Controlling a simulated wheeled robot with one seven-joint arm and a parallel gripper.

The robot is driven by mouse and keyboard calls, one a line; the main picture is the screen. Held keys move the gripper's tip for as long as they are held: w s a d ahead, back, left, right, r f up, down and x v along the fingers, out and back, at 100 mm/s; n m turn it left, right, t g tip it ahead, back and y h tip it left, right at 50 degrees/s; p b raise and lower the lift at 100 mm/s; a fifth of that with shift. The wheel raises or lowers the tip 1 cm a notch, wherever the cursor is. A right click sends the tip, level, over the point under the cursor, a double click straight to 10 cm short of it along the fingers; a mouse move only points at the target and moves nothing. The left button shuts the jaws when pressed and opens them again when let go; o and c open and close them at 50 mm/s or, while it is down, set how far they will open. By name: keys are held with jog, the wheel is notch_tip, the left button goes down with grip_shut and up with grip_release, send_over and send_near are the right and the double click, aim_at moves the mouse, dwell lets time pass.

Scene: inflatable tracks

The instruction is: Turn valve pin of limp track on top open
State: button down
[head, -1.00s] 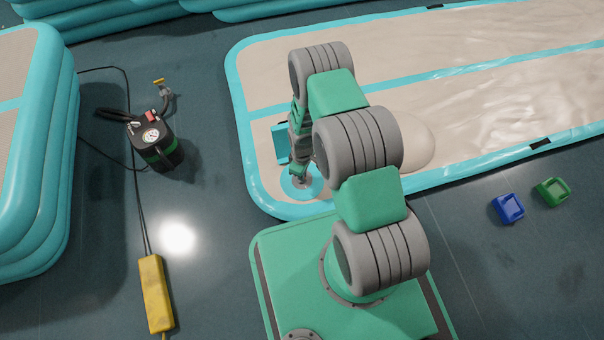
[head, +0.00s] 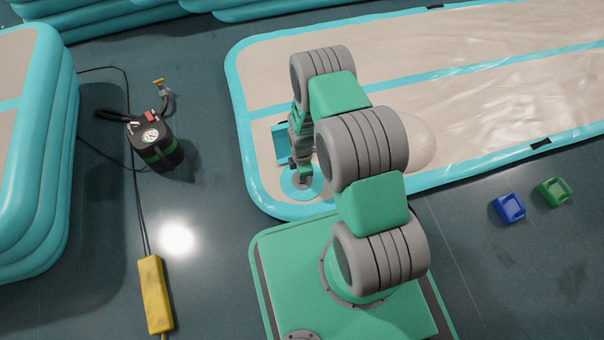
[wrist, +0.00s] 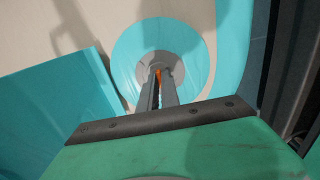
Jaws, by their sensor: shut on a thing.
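The limp track (head: 480,85) lies flat, with a wrinkled beige top and turquoise border. Near its left end a round turquoise patch (wrist: 198,52) carries the grey valve (wrist: 145,68). The patch also shows in the head view (head: 289,189). My gripper (wrist: 159,76) points down at the valve centre. Its narrow fingers are shut on the orange valve pin (wrist: 158,73), of which only a sliver shows between them. In the head view my gripper (head: 304,181) is over the patch, and the pin is too small to make out. How far the pin is turned cannot be told.
A turquoise flap (head: 284,143) lies beside the patch. A black pump (head: 155,142) with a hose and a yellow power strip (head: 155,295) are on the floor at left. Stacked tracks (head: 40,200) stand far left. Blue (head: 509,208) and green (head: 553,192) blocks lie right.

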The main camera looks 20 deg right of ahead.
dwell(0.5)
jog(key=c, duration=1.6)
grip_release()
notch_tip(320, 180, up, 8)
jog(key=p, duration=0.3)
jog(key=shift+p, duration=0.35)
